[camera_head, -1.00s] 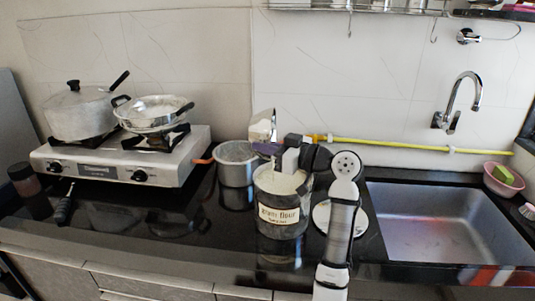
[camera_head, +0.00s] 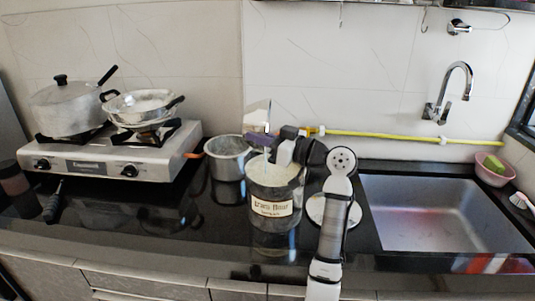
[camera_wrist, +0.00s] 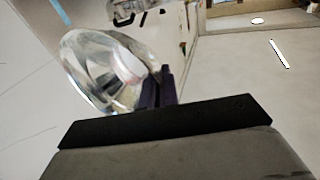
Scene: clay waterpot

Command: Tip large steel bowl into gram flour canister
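The gram flour canister (camera_head: 270,208) is a grey, labelled cylinder with an open top, upright on the black counter. Pale contents show at its mouth. My gripper (camera_head: 262,139) is above the canister's far rim. The shiny steel bowl (camera_head: 257,114) stands steeply tilted, nearly on edge, at the gripper's tip, above the canister. In the wrist view the bowl (camera_wrist: 104,72) has its rim at the purple fingers (camera_wrist: 158,88), which appear shut on it. I cannot tell whether anything is left inside the bowl.
A steel pot (camera_head: 228,165) stands close behind and left of the canister. A white round plate-like thing (camera_head: 318,210) lies to the right, partly behind my arm. The stove (camera_head: 110,160) with pots is left; the sink (camera_head: 440,215) is right. A yellow pipe (camera_head: 400,138) runs along the wall.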

